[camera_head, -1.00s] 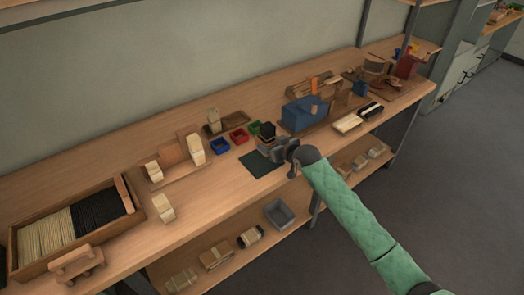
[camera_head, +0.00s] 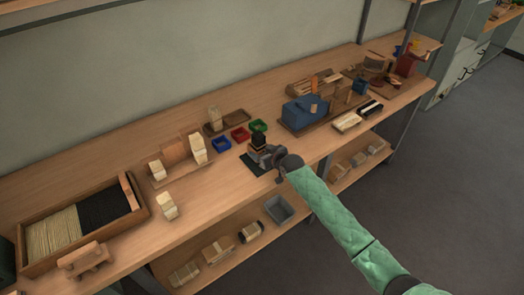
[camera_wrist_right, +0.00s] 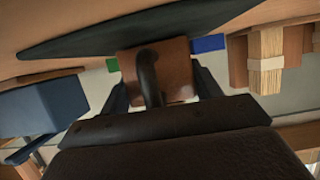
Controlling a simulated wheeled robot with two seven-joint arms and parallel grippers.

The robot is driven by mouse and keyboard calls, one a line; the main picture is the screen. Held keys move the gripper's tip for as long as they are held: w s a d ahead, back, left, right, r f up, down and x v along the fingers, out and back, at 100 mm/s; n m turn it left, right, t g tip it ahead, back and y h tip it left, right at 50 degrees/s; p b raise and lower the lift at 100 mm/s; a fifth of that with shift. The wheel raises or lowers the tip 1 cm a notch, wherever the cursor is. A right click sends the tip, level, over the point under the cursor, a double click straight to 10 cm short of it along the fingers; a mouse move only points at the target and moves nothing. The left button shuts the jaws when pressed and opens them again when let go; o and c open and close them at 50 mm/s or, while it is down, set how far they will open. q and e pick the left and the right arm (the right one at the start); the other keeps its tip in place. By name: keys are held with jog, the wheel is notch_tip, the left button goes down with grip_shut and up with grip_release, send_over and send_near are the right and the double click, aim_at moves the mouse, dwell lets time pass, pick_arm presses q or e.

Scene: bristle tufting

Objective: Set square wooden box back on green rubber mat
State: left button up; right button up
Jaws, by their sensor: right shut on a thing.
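The square wooden box (camera_head: 258,146) shows in the head view as a small light brown block with a black top. My right gripper (camera_head: 268,155) is shut on it, over the green rubber mat (camera_head: 253,167). In the right wrist view the box's brown side (camera_wrist_right: 178,75) sits between the two dark fingers (camera_wrist_right: 165,88), close against the dark mat (camera_wrist_right: 120,37). I cannot tell whether the box touches the mat. The gripper hides part of the box and of the mat. My left gripper is not in view.
Blue (camera_head: 221,144), red (camera_head: 240,134) and green (camera_head: 258,125) bins stand just behind the mat. Wooden blocks (camera_head: 198,149) stand to the left. A blue machine (camera_head: 303,112) stands to the right.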

jog(key=shift+f, duration=0.15)
jog(key=o, duration=0.9)
jog(key=shift+o, duration=0.8)
jog(key=shift+r, duration=0.2)
jog(key=b+v, duration=0.3)
jog(key=v, duration=0.7)
jog(key=shift+s+d, duration=0.2)
jog(key=shift+s, duration=0.05)
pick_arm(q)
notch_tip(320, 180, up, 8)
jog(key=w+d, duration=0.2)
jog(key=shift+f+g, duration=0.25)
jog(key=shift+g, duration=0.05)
pick_arm(e)
jog(key=shift+s+d+r, duration=0.3)
jog(key=shift+s+r, duration=0.15)
jog(key=shift+s, duration=0.05)
